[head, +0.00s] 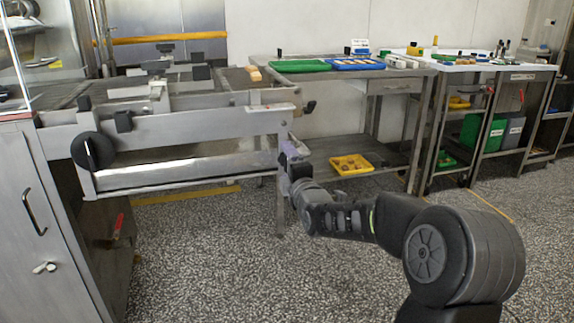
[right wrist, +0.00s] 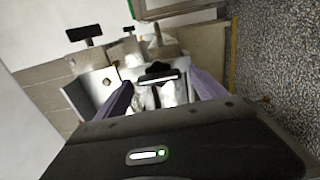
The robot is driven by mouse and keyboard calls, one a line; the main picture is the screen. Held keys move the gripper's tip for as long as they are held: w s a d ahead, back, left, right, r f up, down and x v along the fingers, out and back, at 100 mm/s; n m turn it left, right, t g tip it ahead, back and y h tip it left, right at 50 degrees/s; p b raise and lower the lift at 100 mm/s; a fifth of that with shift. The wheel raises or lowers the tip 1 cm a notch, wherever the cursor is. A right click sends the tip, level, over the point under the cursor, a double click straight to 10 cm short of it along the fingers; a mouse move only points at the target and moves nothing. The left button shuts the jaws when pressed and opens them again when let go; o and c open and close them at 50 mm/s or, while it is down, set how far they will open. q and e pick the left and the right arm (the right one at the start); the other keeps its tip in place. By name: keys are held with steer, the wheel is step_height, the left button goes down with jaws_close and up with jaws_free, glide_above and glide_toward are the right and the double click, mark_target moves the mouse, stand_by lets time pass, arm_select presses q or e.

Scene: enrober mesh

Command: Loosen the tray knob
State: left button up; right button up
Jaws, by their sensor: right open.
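The steel enrober (head: 190,130) stands at the left in the head view. A large black round knob (head: 93,150) with a white line is on its near left face; I cannot tell whether this is the tray knob. A small black knob (head: 310,107) sits at its right end. My right gripper (head: 288,154) is at that end, below the small knob. In the right wrist view its purple fingers (right wrist: 161,94) are open and apart, with a black knob-like part (right wrist: 160,70) ahead between them. Contact is not visible. My left gripper is out of view.
A steel table (head: 400,72) behind holds a green tray (head: 298,66) and a blue tray (head: 352,63). A yellow bin (head: 351,165) is on its lower shelf. A red-handled lever (head: 118,226) is on the cabinet below the enrober. The speckled floor in front is clear.

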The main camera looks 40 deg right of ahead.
steer(key=p+v, duration=0.1)
steer(key=v, duration=0.6)
steer(key=shift+s, duration=0.25)
